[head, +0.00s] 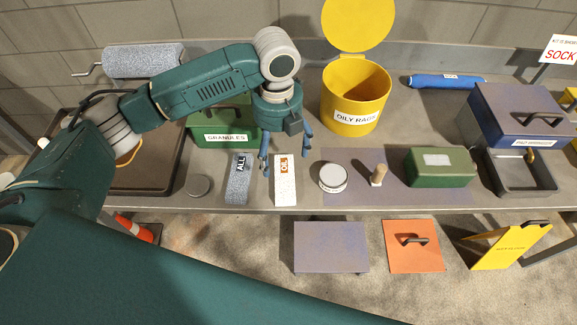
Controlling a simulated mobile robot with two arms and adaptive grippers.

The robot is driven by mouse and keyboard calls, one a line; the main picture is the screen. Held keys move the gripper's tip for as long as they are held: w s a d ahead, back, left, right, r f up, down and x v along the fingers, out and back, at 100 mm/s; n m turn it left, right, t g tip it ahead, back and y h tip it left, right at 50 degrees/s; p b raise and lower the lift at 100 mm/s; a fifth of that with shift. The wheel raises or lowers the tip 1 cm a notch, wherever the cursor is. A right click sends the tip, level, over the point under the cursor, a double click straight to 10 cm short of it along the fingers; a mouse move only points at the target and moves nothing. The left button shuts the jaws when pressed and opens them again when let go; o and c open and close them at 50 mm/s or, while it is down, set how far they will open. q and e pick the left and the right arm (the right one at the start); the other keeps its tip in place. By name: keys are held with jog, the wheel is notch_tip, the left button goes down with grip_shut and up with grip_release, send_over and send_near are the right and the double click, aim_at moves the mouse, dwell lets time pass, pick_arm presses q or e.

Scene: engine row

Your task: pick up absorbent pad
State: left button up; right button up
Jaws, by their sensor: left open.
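Two flat pads lie at the bench's front edge. One is a speckled grey-blue pad (236,186) labelled "ALL"; the other is a white pad (285,189) with an orange label that seems to read "OIL". I cannot tell which one the task means. My left gripper (283,150) is open and empty, pointing down above and just behind the two pads. Its fingers overlap the far end of the white pad in the picture, apparently without holding it. My right gripper is not in view.
A green "GRANULES" box (218,137) stands behind the pads. A yellow "OILY RAGS" bin (357,97) with raised lid stands behind right. A round tin (333,177), a small knobbed item (378,175) and a green case (441,167) lie rightward.

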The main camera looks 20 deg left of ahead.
aim_at(280, 180)
pick_arm(q)
jog(key=s+f, duration=0.2)
jog(key=shift+s+d+f+p, duration=0.15)
jog(key=shift+d+f+p, duration=0.05)
jog(key=shift+f+p, duration=0.15)
jog(key=shift+f, duration=0.35)
notch_tip(280, 180, down, 4)
jog(key=shift+d+f+p, duration=0.15)
jog(key=shift+f+p, duration=0.05)
jog(key=shift+p, duration=0.65)
jog(key=shift+f, duration=0.55)
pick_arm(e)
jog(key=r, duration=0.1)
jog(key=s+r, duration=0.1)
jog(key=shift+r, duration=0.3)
pick_arm(q)
jog(key=c, duration=1.2)
